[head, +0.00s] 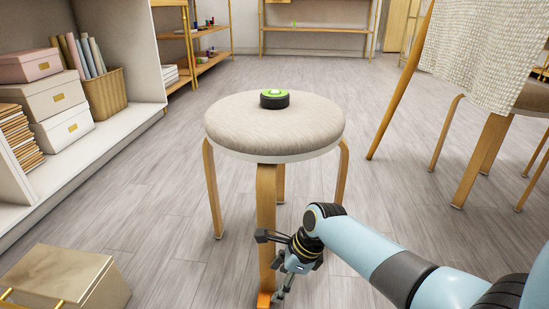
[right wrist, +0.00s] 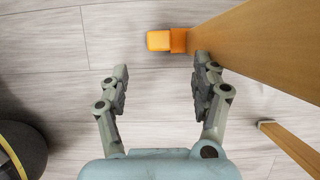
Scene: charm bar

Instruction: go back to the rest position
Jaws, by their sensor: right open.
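My right gripper (head: 281,282) is low beside the front leg of a round stool, on its right in the head view. In the right wrist view my right gripper (right wrist: 161,72) has its fingers wide apart with only floor between them. Its right fingertip is close to the wooden leg (right wrist: 255,45); I cannot tell whether they touch. A small orange block (right wrist: 160,40) lies beyond the fingertips by the leg; its orange end (head: 264,299) also shows at the leg's foot in the head view. My left gripper is not in view.
The stool (head: 230,139) has a beige cushion with a black and green round object (head: 274,98) on it. A beige box (head: 70,279) stands at lower left. A white shelf (head: 85,150) is at left, a cloth-covered table (head: 470,45) at right. Floor behind the stool is clear.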

